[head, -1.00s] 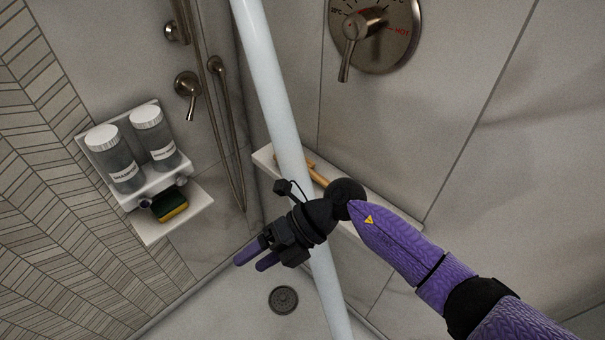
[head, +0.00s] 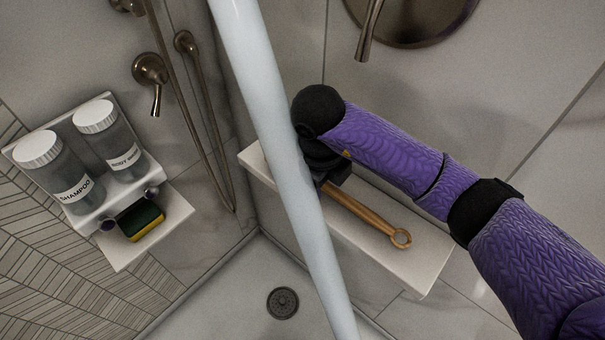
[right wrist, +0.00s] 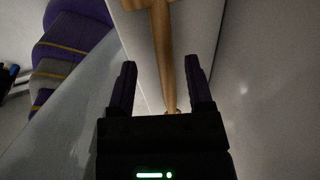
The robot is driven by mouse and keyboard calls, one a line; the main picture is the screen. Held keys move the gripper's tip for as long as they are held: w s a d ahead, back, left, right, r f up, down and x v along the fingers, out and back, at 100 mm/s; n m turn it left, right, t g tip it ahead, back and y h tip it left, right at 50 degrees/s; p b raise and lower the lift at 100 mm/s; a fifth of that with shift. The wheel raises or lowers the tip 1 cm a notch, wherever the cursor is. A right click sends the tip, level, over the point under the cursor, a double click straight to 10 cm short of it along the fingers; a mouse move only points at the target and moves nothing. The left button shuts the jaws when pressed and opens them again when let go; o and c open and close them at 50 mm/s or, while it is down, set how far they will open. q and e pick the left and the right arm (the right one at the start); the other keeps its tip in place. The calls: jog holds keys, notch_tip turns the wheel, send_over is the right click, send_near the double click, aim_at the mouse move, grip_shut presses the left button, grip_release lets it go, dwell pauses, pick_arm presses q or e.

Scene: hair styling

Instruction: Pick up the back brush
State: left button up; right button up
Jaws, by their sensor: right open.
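The back brush (head: 362,211) has a long wooden handle with a ring at its near right end. It lies on a white ledge along the wall in the head view. Its other end is hidden behind my right gripper and a pale vertical bar. My right gripper (head: 330,172) is at the handle's far left part, partly behind the bar. In the right wrist view my right gripper (right wrist: 158,64) is open, with the brush handle (right wrist: 163,38) running between its two fingers as seen. I cannot tell whether the fingers touch it. My left gripper is not in view.
The pale bar (head: 270,120) crosses the head view in front of the ledge (head: 425,262). A left shelf (head: 118,252) holds a shampoo bottle (head: 58,172), a body wash bottle (head: 107,140) and a sponge (head: 141,221). A drain (head: 283,303) is in the floor.

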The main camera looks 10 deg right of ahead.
aim_at(331, 188)
jog(key=f, duration=0.1)
jog(key=d+f+b, duration=0.1)
jog(key=f, duration=0.1)
jog(key=shift+f, duration=0.3)
jog(key=shift+w+r, duration=0.1)
jog(key=shift+r, duration=0.1)
grip_shut()
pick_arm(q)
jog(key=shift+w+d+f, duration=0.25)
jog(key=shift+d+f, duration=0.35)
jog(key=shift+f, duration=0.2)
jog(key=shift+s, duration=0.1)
